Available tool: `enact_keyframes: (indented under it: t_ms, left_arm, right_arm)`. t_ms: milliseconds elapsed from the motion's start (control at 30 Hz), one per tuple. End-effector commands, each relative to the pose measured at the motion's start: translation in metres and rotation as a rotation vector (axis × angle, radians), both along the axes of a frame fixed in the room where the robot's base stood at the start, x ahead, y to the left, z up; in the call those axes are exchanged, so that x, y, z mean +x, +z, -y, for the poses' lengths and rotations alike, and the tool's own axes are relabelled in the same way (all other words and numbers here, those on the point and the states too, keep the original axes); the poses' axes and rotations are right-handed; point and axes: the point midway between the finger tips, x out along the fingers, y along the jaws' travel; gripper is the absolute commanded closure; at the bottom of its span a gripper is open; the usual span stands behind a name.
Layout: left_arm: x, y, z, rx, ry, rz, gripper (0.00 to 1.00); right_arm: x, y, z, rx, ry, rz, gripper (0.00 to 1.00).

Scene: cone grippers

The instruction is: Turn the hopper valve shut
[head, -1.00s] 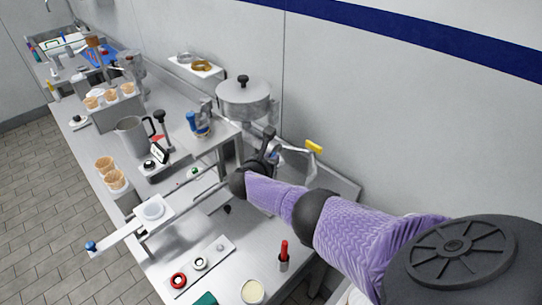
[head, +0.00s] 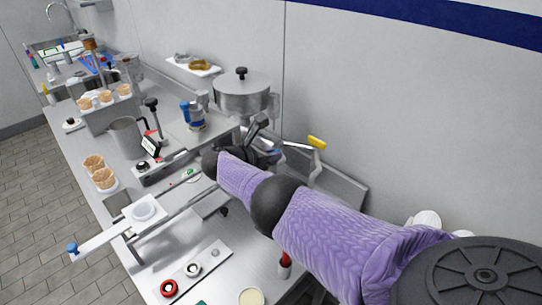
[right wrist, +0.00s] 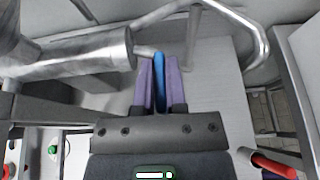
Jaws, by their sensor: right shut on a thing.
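The hopper (head: 232,97) is a round steel pot with a black-knobbed lid, standing at the back of the counter by the wall. My right gripper (head: 262,121) is just below and in front of it, partly hidden by its own wrist. In the right wrist view, my right gripper (right wrist: 160,75) is shut on a blue valve handle (right wrist: 159,67), held between its two purple fingers. The handle meets the end of a steel pipe (right wrist: 85,55). In the head view the handle is hidden by the gripper. My left gripper is not in view.
A yellow-ended lever (head: 317,142) stands right of my right gripper, near the wall. A steel jug (head: 126,138) and a blue-topped grinder-like item (head: 194,116) stand left of it. A white slide with a cup (head: 143,211) lies in front. A red-handled tool (head: 285,262) is below my forearm.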

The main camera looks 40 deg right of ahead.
Motion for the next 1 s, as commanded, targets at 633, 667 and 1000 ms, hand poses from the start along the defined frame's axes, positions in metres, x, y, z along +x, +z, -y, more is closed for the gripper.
enact_keyframes:
  t_ms: [633, 667, 1000]
  left_arm:
    - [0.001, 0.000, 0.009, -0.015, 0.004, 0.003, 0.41]
    - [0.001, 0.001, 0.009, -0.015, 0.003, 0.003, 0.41]
    - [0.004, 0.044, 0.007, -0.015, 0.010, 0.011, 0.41]
  right_arm:
    - [0.000, 0.001, 0.000, -0.002, 0.000, 0.002, 0.50]
    - [0.000, 0.002, 0.000, -0.002, 0.000, 0.002, 0.50]
    - [-0.004, 0.033, -0.064, -0.001, 0.003, 0.003, 0.50]
